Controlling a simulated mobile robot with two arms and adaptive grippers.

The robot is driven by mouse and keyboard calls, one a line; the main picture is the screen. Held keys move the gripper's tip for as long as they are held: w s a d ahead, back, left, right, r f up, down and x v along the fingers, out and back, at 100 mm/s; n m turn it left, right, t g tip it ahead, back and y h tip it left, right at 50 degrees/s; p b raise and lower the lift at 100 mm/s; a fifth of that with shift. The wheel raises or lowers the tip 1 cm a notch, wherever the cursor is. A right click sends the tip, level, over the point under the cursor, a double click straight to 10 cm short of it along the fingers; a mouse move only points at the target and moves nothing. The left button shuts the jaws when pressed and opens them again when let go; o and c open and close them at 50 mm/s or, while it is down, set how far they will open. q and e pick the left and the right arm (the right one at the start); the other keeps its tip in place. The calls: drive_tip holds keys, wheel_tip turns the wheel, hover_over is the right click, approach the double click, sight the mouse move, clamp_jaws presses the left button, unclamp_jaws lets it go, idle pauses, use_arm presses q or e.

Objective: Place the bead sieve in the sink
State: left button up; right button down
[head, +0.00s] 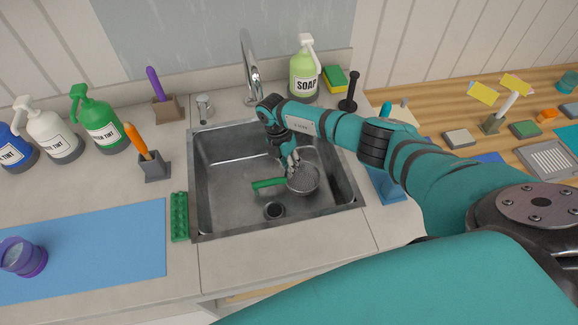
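The bead sieve, a round grey mesh bowl (303,179) with a green handle (267,183) pointing left, is inside the steel sink (220,208), in its right half. My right gripper (291,163) reaches down into the sink from above, with its fingertips at the sieve's upper left rim, near where the handle joins. The fingers are small and overlap the rim, so I cannot tell whether they grip it or whether the sieve touches the sink floor. My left gripper is not in view.
A chrome faucet (250,68) stands behind the sink, with a green soap bottle (304,75) to its right. A green tray (180,217) lies along the sink's left edge. A blue mat (110,245) with a purple cup (22,257) is at left. My arm covers the counter at right.

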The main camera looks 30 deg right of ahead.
drive_tip(key=shift+f+b, duration=0.3)
drive_tip(key=c, duration=1.1)
unclamp_jaws()
drive_tip(key=v, duration=0.7)
drive_tip(key=shift+a+r, duration=0.1)
drive_tip(key=shift+r, duration=0.15)
